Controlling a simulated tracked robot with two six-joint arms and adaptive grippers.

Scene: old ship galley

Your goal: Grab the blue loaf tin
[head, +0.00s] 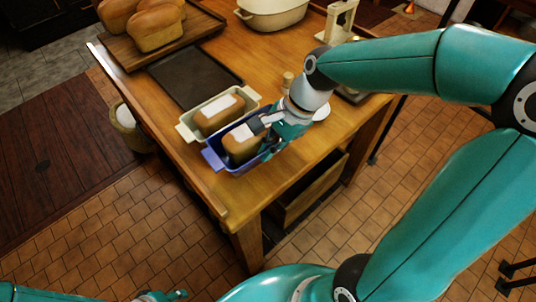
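The blue loaf tin (212,160) stands on the wooden table near its front edge, with a brown loaf (241,146) with a white patch on top inside it. My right gripper (262,138) is at the tin's right end, one dark finger over the loaf and teal parts by the rim. It hides that end, so I cannot tell whether its fingers grip the tin wall. A cream loaf tin (186,131) with a similar loaf (218,113) stands right behind the blue one. My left gripper (162,296) shows only partly at the bottom edge, away from the table.
A dark baking tray (195,77) lies behind the tins. A wooden board (200,27) with several loaves is at the back left. A cream dish (270,15) and a pale stand (338,20) are at the back. A small jar (287,80) stands by my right wrist.

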